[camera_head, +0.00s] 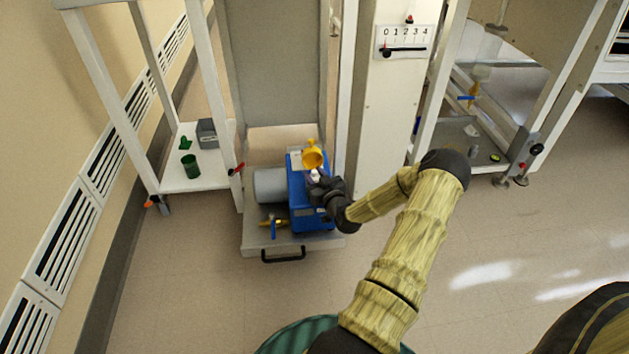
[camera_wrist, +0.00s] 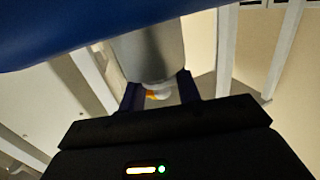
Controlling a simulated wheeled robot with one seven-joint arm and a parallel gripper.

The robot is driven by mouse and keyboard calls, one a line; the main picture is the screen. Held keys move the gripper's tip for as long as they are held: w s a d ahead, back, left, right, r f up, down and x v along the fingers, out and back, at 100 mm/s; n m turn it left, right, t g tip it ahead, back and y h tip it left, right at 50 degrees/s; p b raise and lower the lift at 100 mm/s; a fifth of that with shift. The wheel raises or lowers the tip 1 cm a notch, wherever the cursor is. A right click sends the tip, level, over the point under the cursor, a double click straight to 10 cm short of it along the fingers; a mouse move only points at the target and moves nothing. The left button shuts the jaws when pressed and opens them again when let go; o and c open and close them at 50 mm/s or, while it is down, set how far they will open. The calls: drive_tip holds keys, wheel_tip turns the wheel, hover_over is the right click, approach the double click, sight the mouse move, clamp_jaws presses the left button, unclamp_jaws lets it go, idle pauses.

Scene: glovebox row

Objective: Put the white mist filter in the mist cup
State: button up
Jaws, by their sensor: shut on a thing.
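My gripper (camera_head: 319,181) is shut on a small white piece, the white mist filter (camera_head: 315,175), beside the top of the blue pump (camera_head: 298,210). In the wrist view the filter (camera_wrist: 161,95) shows small and pale between my two dark fingers (camera_wrist: 158,96), with an orange-yellow spot beside it. A yellow cup (camera_head: 312,158), which looks like the mist cup, stands on the pump just behind the filter. Its mouth faces the head camera. I cannot tell whether the filter touches the cup. My gripper hides part of the pump's right side.
The pump's grey cylinder (camera_head: 270,186) lies at its left. A yellow fitting with a blue lever (camera_head: 274,225) sits at the front of the pulled-out tray (camera_head: 258,243). White posts stand close on both sides.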

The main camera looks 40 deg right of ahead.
drive_tip(key=shift+f, duration=0.3)
drive_tip(key=shift+f, duration=0.1)
drive_tip(key=o, duration=1)
drive_tip(key=shift+c, duration=0.2)
